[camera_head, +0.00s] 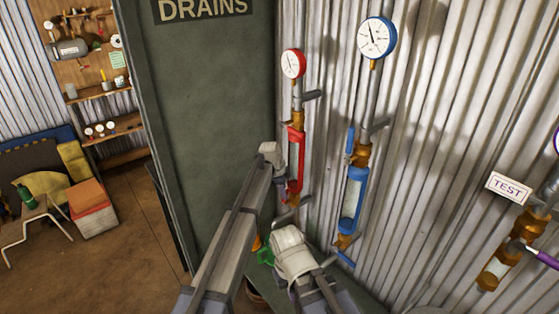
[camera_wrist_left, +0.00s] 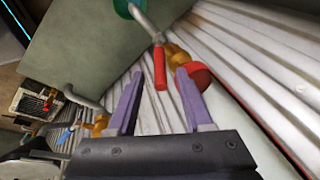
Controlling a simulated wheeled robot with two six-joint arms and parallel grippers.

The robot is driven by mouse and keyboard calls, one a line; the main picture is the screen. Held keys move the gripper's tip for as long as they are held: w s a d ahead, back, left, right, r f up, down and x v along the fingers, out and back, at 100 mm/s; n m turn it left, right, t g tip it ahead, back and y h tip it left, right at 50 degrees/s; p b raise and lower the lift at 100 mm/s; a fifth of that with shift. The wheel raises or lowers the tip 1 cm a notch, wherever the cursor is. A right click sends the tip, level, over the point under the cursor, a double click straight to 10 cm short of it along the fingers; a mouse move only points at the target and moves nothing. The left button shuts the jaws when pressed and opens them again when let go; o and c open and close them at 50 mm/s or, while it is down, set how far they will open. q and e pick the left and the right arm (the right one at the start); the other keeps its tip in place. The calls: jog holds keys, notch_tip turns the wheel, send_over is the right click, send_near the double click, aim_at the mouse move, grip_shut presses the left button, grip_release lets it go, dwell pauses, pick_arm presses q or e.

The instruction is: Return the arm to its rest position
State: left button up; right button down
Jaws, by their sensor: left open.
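My left gripper (camera_wrist_left: 160,73) is open in the left wrist view, its two purplish fingers apart. A red lever (camera_wrist_left: 160,67) with brass fittings (camera_wrist_left: 178,55) shows beyond and between the fingertips; I cannot tell how far off it is. A red round part (camera_wrist_left: 198,76) shows behind the right finger. Nothing is seen held. In the head view my arm's grey links reach up from the bottom centre, in front of the dark green panel and the corrugated wall. The fingers cannot be made out there. My right gripper is not seen.
A red gauge (camera_head: 293,64) and a blue gauge (camera_head: 376,37) top pipes on the corrugated wall (camera_head: 440,110), close to my arm. A dark green panel (camera_head: 212,110) reads DRAINS. A TEST sign (camera_head: 507,188) is at right. Open floor (camera_head: 135,225) lies left.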

pick_arm(q)
jog(key=s+a+n+g+y, duration=0.1)
jog(key=s+a+n, duration=0.55)
jog(key=s, duration=0.55)
jog(key=s+a+f+n+y, duration=0.1)
jog(key=s+a+n, duration=0.4)
jog(key=s+a, duration=0.5)
jog(key=s+a+n+g, duration=0.1)
jog(key=s+a+n, duration=0.5)
jog(key=s, duration=0.8)
jog(key=s+d+m, duration=0.1)
jog(key=s+d, duration=0.2)
jog(key=d, duration=0.2)
jog(key=s+d+m+g+y, duration=0.1)
jog(key=s+d+m, duration=0.1)
jog(key=d, duration=0.4)
jog(key=shift+s+y, duration=0.3)
jog(key=shift+s, duration=0.5)
